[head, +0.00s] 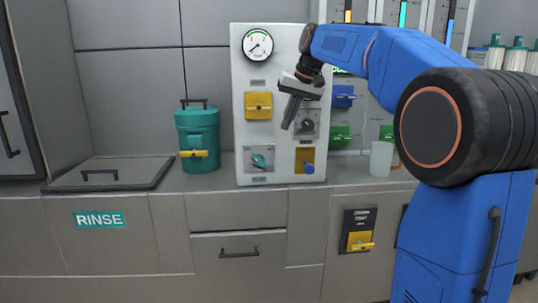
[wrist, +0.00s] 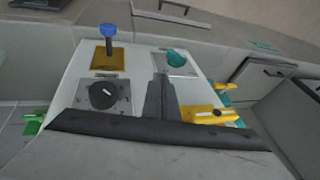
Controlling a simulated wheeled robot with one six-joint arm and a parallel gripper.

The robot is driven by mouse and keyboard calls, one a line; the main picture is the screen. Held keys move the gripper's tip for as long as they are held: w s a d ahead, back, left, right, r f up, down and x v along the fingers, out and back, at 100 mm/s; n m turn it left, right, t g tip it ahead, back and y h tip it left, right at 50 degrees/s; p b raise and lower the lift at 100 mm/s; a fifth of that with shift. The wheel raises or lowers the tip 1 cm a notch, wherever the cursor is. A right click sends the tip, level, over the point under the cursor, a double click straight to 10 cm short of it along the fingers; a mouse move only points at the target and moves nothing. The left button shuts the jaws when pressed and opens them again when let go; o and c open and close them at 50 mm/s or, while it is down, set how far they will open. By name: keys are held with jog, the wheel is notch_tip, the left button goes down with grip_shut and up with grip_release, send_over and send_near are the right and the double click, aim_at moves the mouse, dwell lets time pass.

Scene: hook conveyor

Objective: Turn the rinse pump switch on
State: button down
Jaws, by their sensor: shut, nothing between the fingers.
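A white panel (head: 282,90) stands on the counter with several controls; its labels are too small to read, so I cannot tell which is the rinse pump switch. It carries a black rotary knob (head: 307,125) with a pale mark, a teal knob (head: 259,161), a blue-topped control (head: 307,167) on a yellow plate and a yellow lever (head: 258,105). My gripper (head: 287,126) is shut and empty in front of the panel, beside the black knob. In the wrist view, its fingers (wrist: 159,88) appear between the black knob (wrist: 103,95) and the yellow lever (wrist: 209,116).
A round gauge (head: 257,43) tops the panel. A teal canister (head: 197,138) stands left, near a lidded basin (head: 108,173) above a RINSE label (head: 99,219). Blue and green valves (head: 342,96) and a pale mug (head: 381,158) are right. A yellow switch (head: 360,241) sits below the counter.

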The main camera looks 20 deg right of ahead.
jog(key=shift+f, duration=0.1)
send_near(265, 163)
jog(key=w+f, duration=0.1)
jog(key=w+d+f, duration=0.1)
jog(key=shift+d+f, duration=0.3)
jog(key=shift+d, duration=0.05)
jog(key=shift+a+f, duration=0.7)
jog(key=shift+a, duration=0.15)
jog(key=shift+w+a+f, duration=0.15)
jog(key=shift+a+f, duration=0.35)
jog(key=shift+f, duration=0.05)
